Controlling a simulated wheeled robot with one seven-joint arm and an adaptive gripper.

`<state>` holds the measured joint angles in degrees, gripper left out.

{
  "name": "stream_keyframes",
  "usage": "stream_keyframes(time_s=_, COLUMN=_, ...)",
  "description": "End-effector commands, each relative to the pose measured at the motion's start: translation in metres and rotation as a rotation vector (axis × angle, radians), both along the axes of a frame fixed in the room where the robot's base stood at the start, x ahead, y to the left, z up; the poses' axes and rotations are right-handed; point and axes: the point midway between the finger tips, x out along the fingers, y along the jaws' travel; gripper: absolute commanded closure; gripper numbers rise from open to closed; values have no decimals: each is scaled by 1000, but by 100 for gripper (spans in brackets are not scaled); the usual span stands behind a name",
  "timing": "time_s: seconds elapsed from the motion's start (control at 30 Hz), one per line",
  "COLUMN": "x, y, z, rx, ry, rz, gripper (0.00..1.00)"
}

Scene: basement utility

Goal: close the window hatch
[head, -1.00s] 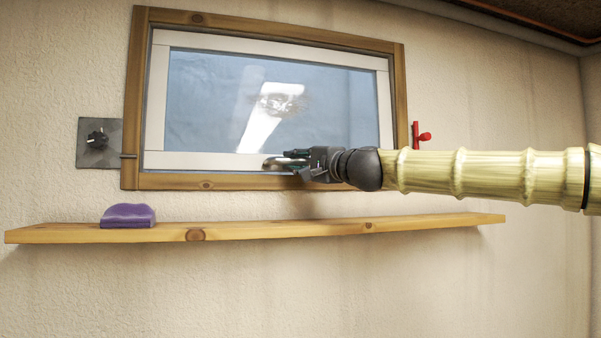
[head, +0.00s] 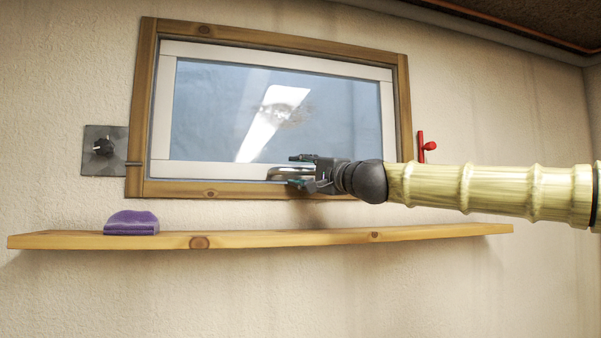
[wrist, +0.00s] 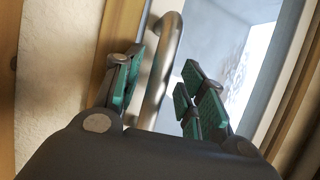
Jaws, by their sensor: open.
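The window hatch (head: 225,110) is a white-framed glass pane within a wooden frame (head: 141,110). From the head view it sits close to the frame; I cannot tell whether it is fully flush. A metal bar handle (head: 284,174) is on its lower rail, and the handle also shows in the wrist view (wrist: 160,75). My gripper (head: 292,171) is at the handle, with its fingers parted above and below it. In the wrist view my gripper (wrist: 160,90) has its green-padded fingers open on either side of the handle, not clamped on it.
A wooden shelf (head: 300,238) runs along the wall below the window, with a purple sponge-like block (head: 131,223) at its left. A dark knob on a grey plate (head: 104,149) is left of the frame. A red lever (head: 424,147) is on the right.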

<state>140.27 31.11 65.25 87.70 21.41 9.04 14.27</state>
Motion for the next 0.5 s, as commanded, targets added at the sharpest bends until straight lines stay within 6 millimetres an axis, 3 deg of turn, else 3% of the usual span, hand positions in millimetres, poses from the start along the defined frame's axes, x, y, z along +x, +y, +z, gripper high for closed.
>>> stream_keyframes(time_s=0.5, x=-60, y=-55, z=-13, rx=2, ry=0, rz=-1, gripper=59)
